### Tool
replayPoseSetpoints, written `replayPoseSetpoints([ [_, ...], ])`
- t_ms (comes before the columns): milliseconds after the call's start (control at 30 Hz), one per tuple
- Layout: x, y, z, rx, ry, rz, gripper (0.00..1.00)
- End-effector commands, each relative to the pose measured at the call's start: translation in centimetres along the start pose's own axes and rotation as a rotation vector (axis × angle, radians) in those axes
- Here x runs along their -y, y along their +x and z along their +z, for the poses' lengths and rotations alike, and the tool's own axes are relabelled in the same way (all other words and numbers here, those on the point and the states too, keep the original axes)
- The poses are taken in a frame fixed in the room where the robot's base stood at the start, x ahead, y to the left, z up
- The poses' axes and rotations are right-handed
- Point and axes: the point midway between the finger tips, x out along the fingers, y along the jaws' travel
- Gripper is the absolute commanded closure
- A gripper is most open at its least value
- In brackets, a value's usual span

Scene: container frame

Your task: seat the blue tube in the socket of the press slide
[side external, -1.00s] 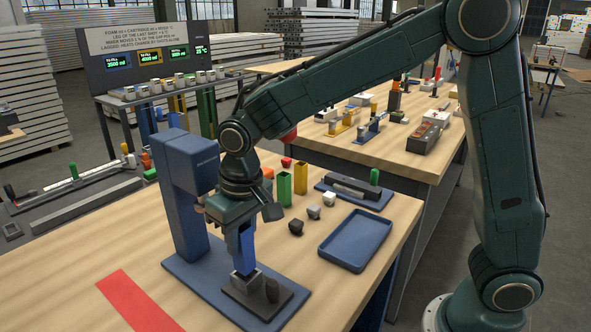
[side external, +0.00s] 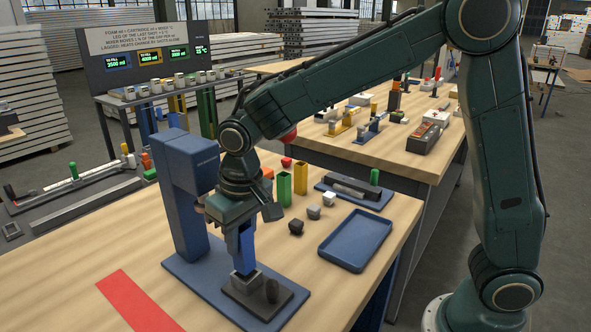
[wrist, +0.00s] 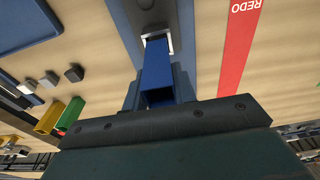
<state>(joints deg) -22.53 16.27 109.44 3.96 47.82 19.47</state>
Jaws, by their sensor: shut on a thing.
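The blue tube (side external: 244,252) stands about upright between the jaws of my gripper (side external: 240,240), which is shut on it. In the wrist view the tube (wrist: 157,72) shows its open end towards the camera, with the fingers (wrist: 158,98) on both sides. Its far end meets the light metal socket (wrist: 148,36), which also shows in the side view (side external: 243,280) on the dark press slide (side external: 262,297). The tube lines up with the socket; how deep it sits inside is hidden.
The blue press column (side external: 186,195) stands close left of my gripper. Green (side external: 284,189) and yellow (side external: 300,178) tubes, small blocks (side external: 314,212) and a blue tray (side external: 355,240) are to the right. A red REDO strip (side external: 138,302) lies front left.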

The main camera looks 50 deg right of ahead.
Motion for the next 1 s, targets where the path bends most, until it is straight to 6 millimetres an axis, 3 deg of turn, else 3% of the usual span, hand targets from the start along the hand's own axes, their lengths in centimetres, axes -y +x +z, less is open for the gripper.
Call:
replayPoseSetpoints([
  [1000,0.0,1.5,0.2,0.001,0.000,0.000,1.00],
])
